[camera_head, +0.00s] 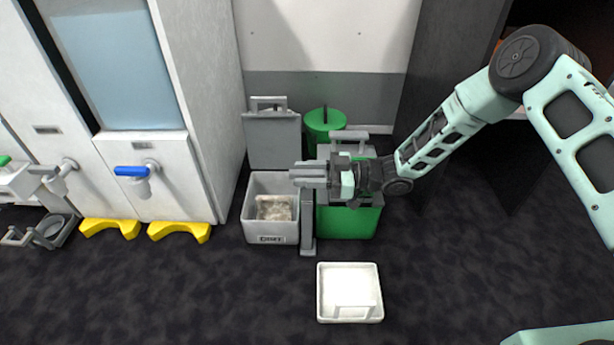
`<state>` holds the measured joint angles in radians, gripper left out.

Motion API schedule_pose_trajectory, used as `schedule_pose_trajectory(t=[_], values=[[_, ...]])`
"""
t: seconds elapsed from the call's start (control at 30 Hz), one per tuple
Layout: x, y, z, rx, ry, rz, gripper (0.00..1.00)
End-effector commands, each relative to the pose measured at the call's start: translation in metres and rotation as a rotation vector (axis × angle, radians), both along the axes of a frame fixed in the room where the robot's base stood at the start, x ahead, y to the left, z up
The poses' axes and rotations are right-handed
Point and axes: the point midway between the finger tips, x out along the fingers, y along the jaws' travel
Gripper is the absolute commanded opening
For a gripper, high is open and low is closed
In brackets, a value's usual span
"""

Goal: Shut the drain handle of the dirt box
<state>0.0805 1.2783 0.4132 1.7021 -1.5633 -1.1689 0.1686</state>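The grey dirt box (249,220) stands on the dark floor with a label on its front, which seems to read "DIRT". Its grey lid (272,142) stands upright behind it, and pale brownish stuff lies inside. I cannot make out for sure which part is the drain handle. A grey upright bar (307,232) stands at the box's right side. A blue lever (131,171) sits level on a tap on the white cabinet. My gripper (296,174) points left, above or in front of the box's right rim. Its fingers look close together, with nothing clearly held.
A green bin (347,224) stands right of the box, partly hidden by my arm, with a green round canister (323,122) behind. A white tray (349,315) lies on the floor in front. Yellow blocks (179,231) are at the cabinet foot. Front-left floor is clear.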

Motion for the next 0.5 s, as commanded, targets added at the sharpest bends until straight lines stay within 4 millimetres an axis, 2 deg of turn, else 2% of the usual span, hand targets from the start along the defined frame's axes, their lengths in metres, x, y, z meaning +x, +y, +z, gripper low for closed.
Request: schedule_pose_trajectory(t=[0.2, 0.33, 0.37, 0.5], values=[[0.0001, 0.0001, 0.0003, 0.000, 0.000, 0.000, 0.40], [0.0001, 0.0000, 0.0002, 0.000, 0.000, 0.000, 0.04], [0.0001, 0.0000, 0.0002, 0.000, 0.000, 0.000, 0.00], [0.0000, -0.0001, 0.0002, 0.000, 0.000, -0.001, 0.00]])
